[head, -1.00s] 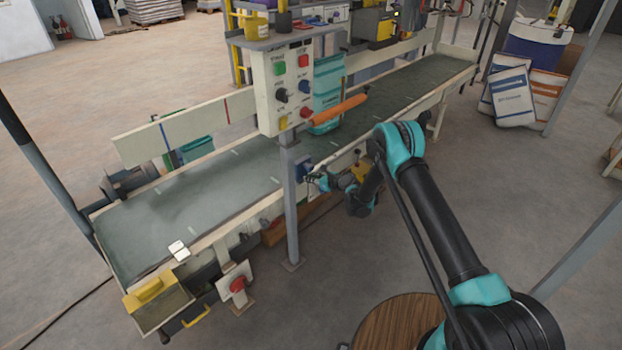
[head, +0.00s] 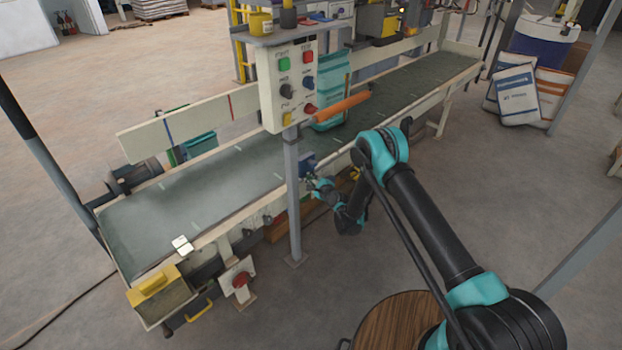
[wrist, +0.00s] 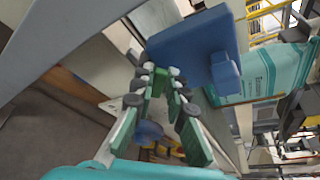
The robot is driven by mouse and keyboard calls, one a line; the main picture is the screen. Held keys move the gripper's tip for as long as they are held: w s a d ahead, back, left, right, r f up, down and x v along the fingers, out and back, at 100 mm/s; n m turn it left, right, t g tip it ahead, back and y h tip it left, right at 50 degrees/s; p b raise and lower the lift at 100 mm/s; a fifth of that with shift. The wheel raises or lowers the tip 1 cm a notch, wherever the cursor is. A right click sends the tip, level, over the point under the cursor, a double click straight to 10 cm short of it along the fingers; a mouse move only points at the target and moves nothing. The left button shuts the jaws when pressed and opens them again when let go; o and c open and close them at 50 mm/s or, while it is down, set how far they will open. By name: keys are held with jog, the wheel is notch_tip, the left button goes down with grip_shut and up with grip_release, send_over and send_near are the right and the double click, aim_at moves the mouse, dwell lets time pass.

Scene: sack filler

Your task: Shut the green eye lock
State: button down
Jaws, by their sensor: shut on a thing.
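The green eye lock (wrist: 160,75) is a small green piece beside the blue eye housing (wrist: 195,45) in the wrist view. My gripper (wrist: 161,78) has its fingertips closed around the green piece, which they partly hide. In the head view my gripper (head: 317,187) is at the conveyor's near side, just below the blue housing (head: 307,165). The lock is too small there to make out. I cannot tell from these frames how far the lock is turned.
A grey post (head: 292,200) carrying the button panel (head: 287,85) stands just left of my gripper. An orange bar (head: 343,107) sticks out above. The conveyor (head: 235,165) runs behind. A round wooden top (head: 395,325) stands in front.

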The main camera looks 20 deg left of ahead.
jog(key=shift+f+n+t, duration=0.15)
jog(key=shift+n+t, duration=0.15)
dwell(0.4)
jog(key=c, duration=1.5)
grip_release()
jog(key=shift+c, duration=0.2)
